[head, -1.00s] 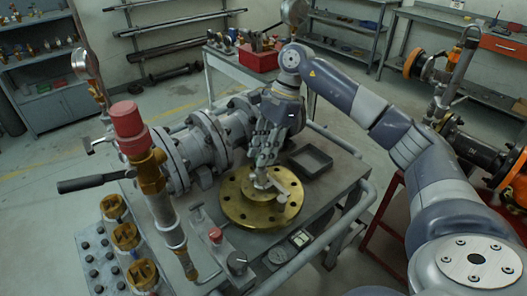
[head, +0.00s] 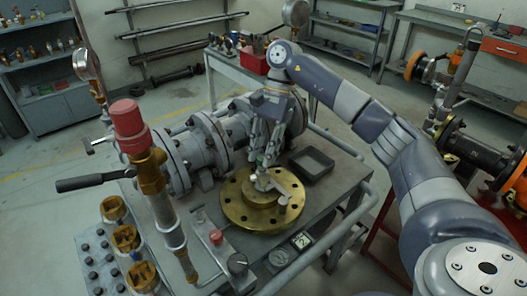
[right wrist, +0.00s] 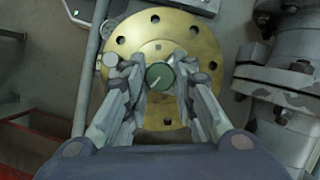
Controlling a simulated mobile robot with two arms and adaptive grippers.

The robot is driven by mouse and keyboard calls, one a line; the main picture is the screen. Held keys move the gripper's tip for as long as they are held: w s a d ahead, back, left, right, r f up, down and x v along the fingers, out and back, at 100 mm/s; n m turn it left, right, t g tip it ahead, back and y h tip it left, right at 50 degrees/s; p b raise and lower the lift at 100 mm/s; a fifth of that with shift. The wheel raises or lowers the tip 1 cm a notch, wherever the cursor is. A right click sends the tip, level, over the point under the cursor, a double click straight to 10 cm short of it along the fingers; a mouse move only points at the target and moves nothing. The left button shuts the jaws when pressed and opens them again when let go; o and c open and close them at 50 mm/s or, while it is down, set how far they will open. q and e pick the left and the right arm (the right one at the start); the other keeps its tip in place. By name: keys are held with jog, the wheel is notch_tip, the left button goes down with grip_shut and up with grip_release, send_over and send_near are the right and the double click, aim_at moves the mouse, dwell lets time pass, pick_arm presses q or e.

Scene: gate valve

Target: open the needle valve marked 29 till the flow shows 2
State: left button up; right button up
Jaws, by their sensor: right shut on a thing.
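A small valve with a round green knob (right wrist: 160,76) stands over the middle of a brass flange (right wrist: 124,44). The knob has a pale pointer line on its face. My right gripper (right wrist: 160,80) is shut on this knob, with a finger on each side of it. In the head view my right gripper (head: 262,163) comes down from above onto the valve, over the brass flange (head: 237,208). A pale grey arm of the valve body (head: 280,194) sticks out towards the front right. No number 29 is readable. My left gripper is not in view.
A small white display (head: 302,241) is at the bench's front edge; its reading is too small to trust. A black tray (head: 318,172) lies right of the flange. Grey flanged pipework (head: 190,158) and a red-capped brass valve (head: 128,120) stand left.

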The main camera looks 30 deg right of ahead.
dwell(0.4)
jog(key=o, duration=1)
jog(key=shift+o, duration=0.2)
jog(key=v, duration=1.2)
jog(key=shift+o, duration=0.2)
jog(key=shift+d, duration=0.1)
